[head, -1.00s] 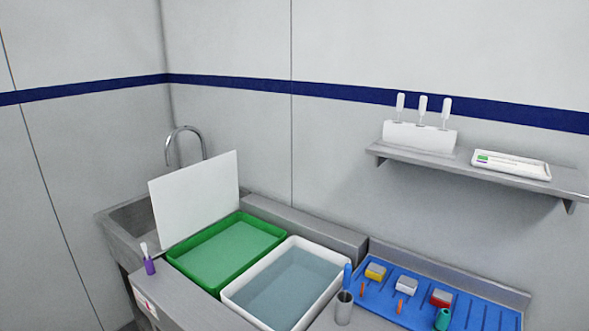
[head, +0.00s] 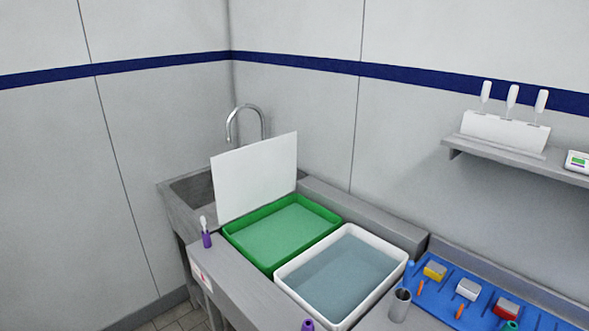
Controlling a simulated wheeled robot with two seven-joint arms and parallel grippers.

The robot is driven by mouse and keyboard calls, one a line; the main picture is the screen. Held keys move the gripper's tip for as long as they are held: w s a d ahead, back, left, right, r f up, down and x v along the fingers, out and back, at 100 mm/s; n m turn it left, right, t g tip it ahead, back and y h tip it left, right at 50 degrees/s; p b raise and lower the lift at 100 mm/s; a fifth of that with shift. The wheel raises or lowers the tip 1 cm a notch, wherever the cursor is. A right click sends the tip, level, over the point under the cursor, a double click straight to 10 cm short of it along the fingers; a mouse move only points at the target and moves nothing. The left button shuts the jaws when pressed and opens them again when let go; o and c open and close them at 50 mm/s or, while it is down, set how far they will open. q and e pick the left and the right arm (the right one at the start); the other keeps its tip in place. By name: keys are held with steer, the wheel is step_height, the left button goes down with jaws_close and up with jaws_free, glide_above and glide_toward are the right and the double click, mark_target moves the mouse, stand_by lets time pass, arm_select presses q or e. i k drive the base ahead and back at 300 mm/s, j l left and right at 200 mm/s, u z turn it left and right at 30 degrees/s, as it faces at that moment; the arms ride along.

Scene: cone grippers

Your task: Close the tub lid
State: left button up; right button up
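A green tub (head: 331,214) holding greenish liquid stands on the counter in the head view. A flat white lid (head: 254,177) stands upright along the tub's left edge, so the tub is uncovered. To the right, a white tub (head: 399,258) holds blue-grey liquid and has no lid on it. Neither of my grippers shows in the view.
A metal sink (head: 179,198) with a tap (head: 230,126) lies behind the lid. A purple holder (head: 207,240) stands at the counter's left edge. A metal cup (head: 400,305) and a blue rack (head: 432,291) with small items are at the right. A wall shelf (head: 500,148) carries white tools.

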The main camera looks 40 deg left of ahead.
mark_target(248, 179)
steer(key=j+z, duration=0.3)
steer(key=j, duration=0.65)
steer(key=j+z, duration=0.35)
steer(key=j, duration=1.25)
steer(key=k+j, duration=0.1)
steer(key=j, duration=0.5)
steer(key=k+j, duration=0.1)
steer(key=j, duration=0.5)
steer(key=j+z, duration=0.1)
steer(key=j, duration=0.5)
steer(key=k+j, duration=0.15)
steer(key=j, duration=0.45)
